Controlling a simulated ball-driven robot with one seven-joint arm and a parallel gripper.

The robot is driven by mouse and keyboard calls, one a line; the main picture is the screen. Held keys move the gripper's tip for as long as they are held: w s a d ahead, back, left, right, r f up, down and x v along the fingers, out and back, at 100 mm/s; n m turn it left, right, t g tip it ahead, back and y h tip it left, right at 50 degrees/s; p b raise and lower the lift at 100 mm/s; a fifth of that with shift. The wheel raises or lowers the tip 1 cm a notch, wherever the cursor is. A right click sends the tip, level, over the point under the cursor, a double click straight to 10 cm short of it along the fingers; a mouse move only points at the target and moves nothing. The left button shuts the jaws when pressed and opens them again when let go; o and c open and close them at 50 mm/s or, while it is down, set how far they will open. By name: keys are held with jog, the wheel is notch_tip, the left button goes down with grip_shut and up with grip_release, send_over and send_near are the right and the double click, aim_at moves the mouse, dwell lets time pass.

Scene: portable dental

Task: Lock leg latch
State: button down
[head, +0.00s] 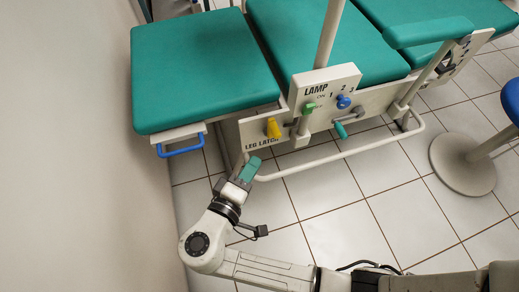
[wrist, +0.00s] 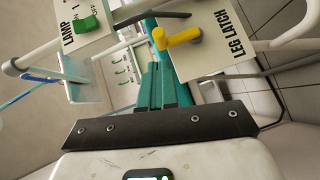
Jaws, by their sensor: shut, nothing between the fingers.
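The yellow leg latch handle (head: 273,128) sits on a pale plate labelled LEG LATCH (head: 257,139), below the teal leg section of the chair (head: 205,70). It also shows in the wrist view (wrist: 180,37), sticking out sideways from its pivot on the labelled plate (wrist: 225,45). My gripper (head: 251,166) is just below and left of the latch in the head view, apart from it. Its teal fingers (wrist: 160,70) are shut and empty, and they point towards the plate. In the wrist view the yellow handle lies above and right of the fingertips.
A LAMP panel (head: 325,84) with a green switch (head: 309,108) and a blue knob (head: 344,102) stands right of the latch. A teal-handled crank (head: 341,130) and a pale rail (head: 320,161) are close below. A blue handle (head: 181,147) is at left. A stool (head: 465,165) stands far right.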

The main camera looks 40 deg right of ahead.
jog(key=shift+v, duration=1.3)
jog(key=shift+d, duration=0.1)
jog(key=s+d+f+m+g+y, duration=0.1)
jog(key=s+d+f+g+y, duration=0.15)
jog(key=d, duration=0.35)
jog(key=s+d+f+m+g+y, duration=0.1)
jog(key=s+d+f+g+y, duration=0.1)
jog(key=d+f+g, duration=0.3)
jog(key=s+d+m+y, duration=0.2)
jog(key=s+d+y, duration=0.1)
jog(key=s+y, duration=0.7)
notch_tip(320, 180, up, 28)
jog(key=p, duration=2.9)
jog(key=shift+t, duration=0.45)
